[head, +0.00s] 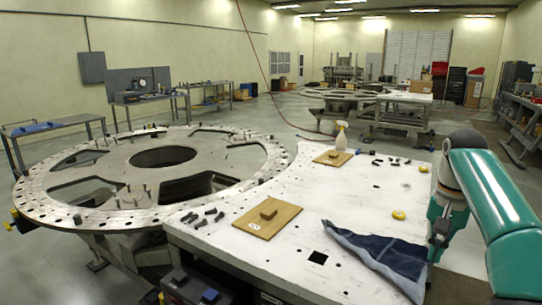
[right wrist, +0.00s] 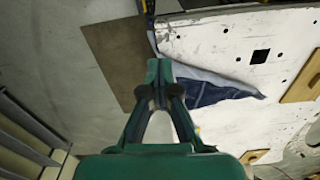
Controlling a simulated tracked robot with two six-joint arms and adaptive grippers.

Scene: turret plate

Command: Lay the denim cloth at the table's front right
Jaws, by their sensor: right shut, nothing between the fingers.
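The denim cloth (head: 385,256) lies at the front right corner of the white table (head: 345,205), dark blue with a paler part along its edge. Its right end reaches the table's edge, and its lower tip seems to hang over it. My right gripper (head: 437,250) is at the cloth's right end. In the right wrist view, my right gripper (right wrist: 160,68) is shut and empty, in front of the cloth (right wrist: 210,90). I cannot tell whether the fingertips touch it. The fingers hide part of the cloth there. My left gripper is out of view.
Two wooden boards (head: 267,219) (head: 333,158), loose bolts (head: 204,217), yellow items (head: 399,215) and a spray bottle (head: 341,136) are on the table. A large ring plate (head: 100,212) stands to the left. The table between boards and cloth is mostly clear, with a square hole (head: 318,257).

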